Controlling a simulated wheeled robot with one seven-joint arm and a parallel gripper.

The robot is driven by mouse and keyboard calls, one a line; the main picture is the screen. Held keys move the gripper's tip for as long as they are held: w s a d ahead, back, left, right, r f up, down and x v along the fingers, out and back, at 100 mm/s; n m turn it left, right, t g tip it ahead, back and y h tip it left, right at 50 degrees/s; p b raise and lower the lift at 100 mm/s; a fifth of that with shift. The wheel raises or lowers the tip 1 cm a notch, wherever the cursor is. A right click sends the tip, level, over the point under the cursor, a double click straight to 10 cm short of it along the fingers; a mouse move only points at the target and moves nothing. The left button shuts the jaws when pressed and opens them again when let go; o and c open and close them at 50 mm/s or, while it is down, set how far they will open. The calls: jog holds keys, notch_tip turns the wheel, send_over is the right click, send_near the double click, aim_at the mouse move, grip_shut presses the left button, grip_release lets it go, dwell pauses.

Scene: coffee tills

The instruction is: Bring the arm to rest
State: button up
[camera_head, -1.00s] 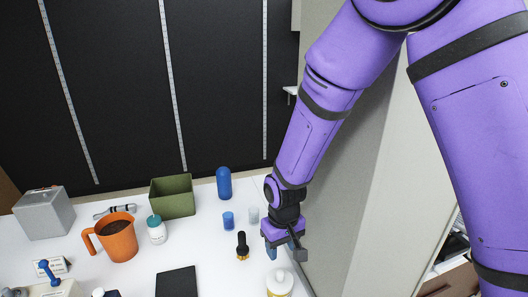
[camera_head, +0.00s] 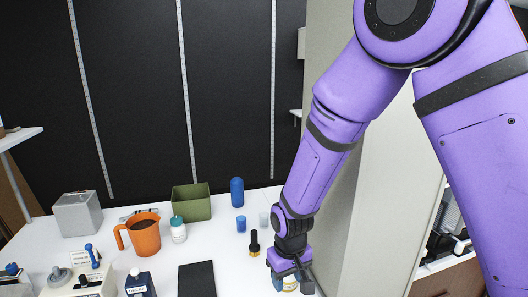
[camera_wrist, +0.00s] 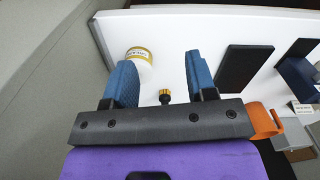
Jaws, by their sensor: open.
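My arm comes down from the upper right in the head view. My gripper (camera_head: 290,278) hangs over the right side of the white counter (camera_head: 225,262), in front of a pale jar whose body it largely hides. In the wrist view my gripper (camera_wrist: 160,75) shows two blue finger pads spread wide, with nothing held between them. The pale jar with a yellow band and label (camera_wrist: 139,54) stands beyond the left finger.
A tall grey panel (camera_head: 330,150) stands close to the right of my gripper. On the counter are a black pad (camera_head: 197,280), an orange mug (camera_head: 144,238), a green bin (camera_head: 191,203), a blue cylinder (camera_head: 237,192) and a grey box (camera_head: 77,214).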

jog(key=s+d+r+m+t+y, duration=0.1)
jog(key=s+d+r, duration=0.1)
jog(key=d+r, duration=0.7)
jog(key=s+d+r+m+t, duration=0.1)
jog(key=d+r, duration=0.4)
jog(key=r, duration=0.7)
jog(key=s+d+r+m+t, duration=0.1)
jog(key=s+d+r, duration=0.4)
jog(key=s, duration=0.2)
jog(key=s+d+r+m+t+h, duration=0.1)
jog(key=s+d+r+m+t, duration=0.1)
jog(key=s+d+r, duration=0.3)
jog(key=s, duration=0.3)
jog(key=shift+s+d, duration=0.2)
jog(key=shift+d, duration=0.1)
jog(key=shift+r, duration=0.1)
